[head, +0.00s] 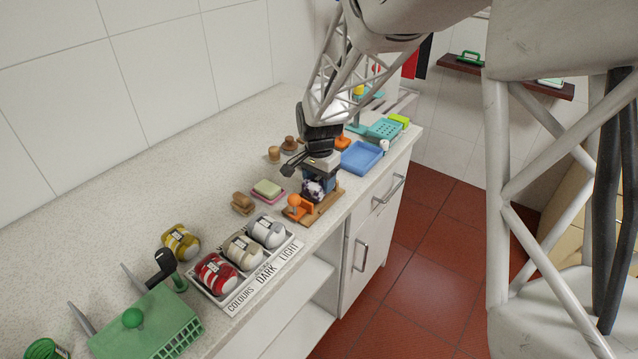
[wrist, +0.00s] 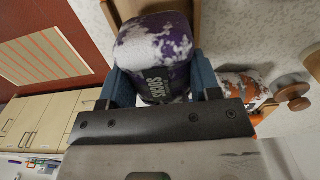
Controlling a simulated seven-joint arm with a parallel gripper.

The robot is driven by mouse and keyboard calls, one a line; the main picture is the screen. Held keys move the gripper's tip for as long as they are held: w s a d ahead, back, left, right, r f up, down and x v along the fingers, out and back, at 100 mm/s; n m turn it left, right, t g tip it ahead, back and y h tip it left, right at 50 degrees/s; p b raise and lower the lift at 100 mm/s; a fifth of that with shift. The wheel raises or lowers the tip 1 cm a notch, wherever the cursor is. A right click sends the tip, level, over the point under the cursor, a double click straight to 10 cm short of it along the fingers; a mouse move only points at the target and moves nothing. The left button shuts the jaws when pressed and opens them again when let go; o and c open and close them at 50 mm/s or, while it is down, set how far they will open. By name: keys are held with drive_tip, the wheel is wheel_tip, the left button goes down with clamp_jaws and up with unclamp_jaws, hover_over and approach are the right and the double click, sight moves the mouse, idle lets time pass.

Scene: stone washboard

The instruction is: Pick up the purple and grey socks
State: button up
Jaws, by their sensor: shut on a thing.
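The purple and grey socks (wrist: 153,55) are a rolled bundle with a dark label reading "SOCKS". They fill the space between the two blue fingers of my gripper (wrist: 160,82) in the wrist view. My gripper (head: 319,181) is shut on them. In the head view the socks (head: 313,190) show low between the fingers, over a wooden board (head: 327,208) near the counter's front edge. I cannot tell whether they touch the board. The fingers hide part of the bundle.
An orange item (head: 296,207) is close by on the left. A soap on a pink dish (head: 267,190) and wooden pieces (head: 243,203) lie farther left. A blue tray (head: 361,157) is to the right. A sorting tray (head: 238,296) labelled COLOURS, DARK, LIGHT holds other sock bundles.

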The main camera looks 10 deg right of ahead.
sight(319, 177)
wheel_tip(319, 177, up, 9)
drive_tip(key=shift+f, duration=0.1)
idle(0.4)
idle(0.5)
drive_tip(key=w+d+f, duration=0.4)
drive_tip(key=w+d, duration=1.1)
drive_tip(key=shift+d, duration=0.15)
drive_tip(key=shift+w+f, duration=0.1)
drive_tip(key=shift+f, duration=0.2)
drive_tip(key=shift+f, duration=2.75)
